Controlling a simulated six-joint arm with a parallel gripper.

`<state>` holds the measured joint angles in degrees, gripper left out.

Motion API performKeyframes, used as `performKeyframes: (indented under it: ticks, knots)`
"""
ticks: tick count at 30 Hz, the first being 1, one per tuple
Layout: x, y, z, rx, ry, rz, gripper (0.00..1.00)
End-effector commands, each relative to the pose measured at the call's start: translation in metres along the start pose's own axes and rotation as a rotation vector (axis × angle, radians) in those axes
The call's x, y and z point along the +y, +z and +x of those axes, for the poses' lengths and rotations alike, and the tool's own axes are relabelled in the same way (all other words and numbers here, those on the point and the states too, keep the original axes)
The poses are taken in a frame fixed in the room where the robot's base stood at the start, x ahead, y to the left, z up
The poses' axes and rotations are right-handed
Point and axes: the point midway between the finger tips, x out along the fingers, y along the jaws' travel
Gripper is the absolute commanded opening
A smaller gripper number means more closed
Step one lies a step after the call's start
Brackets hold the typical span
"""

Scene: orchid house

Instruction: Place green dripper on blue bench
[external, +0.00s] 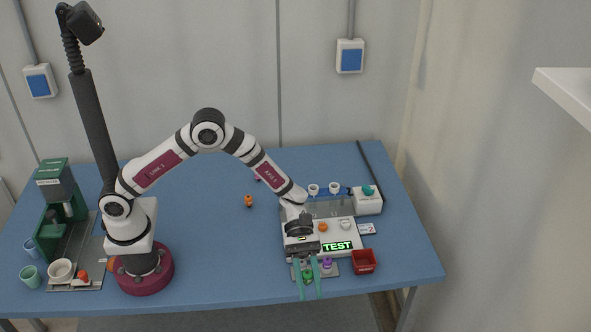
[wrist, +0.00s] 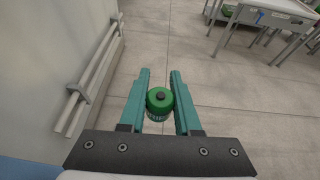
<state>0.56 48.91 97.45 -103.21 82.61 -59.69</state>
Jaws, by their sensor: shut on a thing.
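The green dripper (wrist: 160,98) sits between the two teal fingers of my gripper (wrist: 160,74) in the wrist view, and both close on its sides. In the external view my gripper (external: 309,284) points toward the front edge of the blue bench (external: 210,250). The green dripper (external: 307,276) shows there between the fingers, in front of the grey tester. The wrist view shows mostly floor beyond the fingers. How high the dripper is above the bench is hard to tell.
A tester with a green TEST display (external: 337,246) stands just behind my gripper. A purple piece (external: 327,263) and a red bin (external: 363,262) are close on the right. An orange piece (external: 249,201) lies farther back. The bench's middle left is clear.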

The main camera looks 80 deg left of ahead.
Motion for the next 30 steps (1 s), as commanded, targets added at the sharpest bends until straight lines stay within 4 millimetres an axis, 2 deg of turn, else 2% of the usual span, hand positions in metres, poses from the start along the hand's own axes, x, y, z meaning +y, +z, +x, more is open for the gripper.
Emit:
performKeyframes:
  ticks: [1, 3, 6, 9, 14, 18, 21, 24, 28, 30]
  knots:
    - [-0.02, -0.003, 0.014, 0.0, -0.106, 0.042, 0.0]
    - [-0.051, -0.007, 0.03, -0.001, -0.269, 0.11, 0.0]
    - [-0.095, -0.015, 0.043, -0.001, -0.497, 0.204, 0.0]
    - [-0.136, -0.026, 0.047, -0.002, -0.725, 0.299, 0.0]
    - [-0.196, -0.048, 0.037, -0.005, -1.103, 0.455, 0.0]
    - [-0.236, -0.07, 0.011, -0.007, -1.469, 0.606, 0.0]
    - [-0.253, -0.085, -0.017, -0.009, -1.753, 0.723, 0.0]
    - [-0.255, -0.095, -0.044, -0.011, -2.002, 0.827, 0.0]
    - [-0.244, -0.102, -0.075, -0.013, -2.305, 0.954, 0.0]
    - [-0.231, -0.101, -0.089, -0.012, -2.465, 1.021, 0.0]
